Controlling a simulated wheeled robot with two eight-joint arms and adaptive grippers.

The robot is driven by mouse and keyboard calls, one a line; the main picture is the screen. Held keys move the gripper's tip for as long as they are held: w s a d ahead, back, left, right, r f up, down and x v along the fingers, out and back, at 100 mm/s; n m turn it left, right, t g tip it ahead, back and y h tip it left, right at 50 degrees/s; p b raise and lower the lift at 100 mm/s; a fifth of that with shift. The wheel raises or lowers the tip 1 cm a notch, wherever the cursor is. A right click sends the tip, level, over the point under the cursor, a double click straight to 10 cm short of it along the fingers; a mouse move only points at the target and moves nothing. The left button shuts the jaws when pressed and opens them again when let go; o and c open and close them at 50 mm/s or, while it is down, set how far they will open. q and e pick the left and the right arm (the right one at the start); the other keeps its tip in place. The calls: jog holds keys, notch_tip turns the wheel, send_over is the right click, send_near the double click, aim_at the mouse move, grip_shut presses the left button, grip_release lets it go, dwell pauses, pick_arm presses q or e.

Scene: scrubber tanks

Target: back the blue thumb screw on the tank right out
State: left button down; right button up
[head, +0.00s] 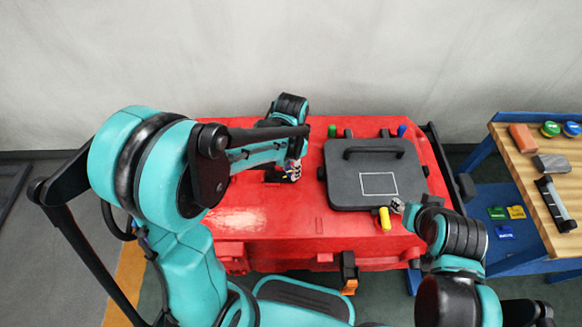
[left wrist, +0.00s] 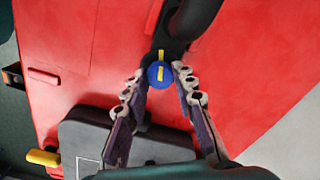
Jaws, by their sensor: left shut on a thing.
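The blue thumb screw (left wrist: 153,75) shows in the left wrist view as a round blue head with a yellow stripe, beside a black fitting on the red tank (left wrist: 235,80). My left gripper (left wrist: 160,73) is shut on it, one fingertip on each side. In the head view my left gripper (head: 293,169) is over the middle of the red tank (head: 240,215), left of the grey lid, and the screw is hidden there. My right gripper (head: 398,206) is next to a yellow knob at the lid's front edge; its jaws are too small to read.
The grey lid (head: 350,195) with a black handle lies on the tank. A green peg (head: 332,131) and a blue peg (head: 401,130) stand behind it, the yellow knob (head: 385,219) in front. A wooden bench (head: 520,150) with several small items stands at right.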

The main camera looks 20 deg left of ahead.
pick_arm(q)
jog(key=n, duration=0.4)
jog(key=shift+s+f+n, duration=0.1)
jog(key=shift+n, duration=0.2)
jog(key=n, duration=0.3)
jog(key=shift+n, duration=0.4)
jog(key=n, duration=1.2)
jog(key=shift+n, duration=0.3)
jog(key=n, duration=0.3)
jog(key=shift+n, duration=0.3)
jog(key=n, duration=0.4)
jog(key=shift+n, duration=1.8)
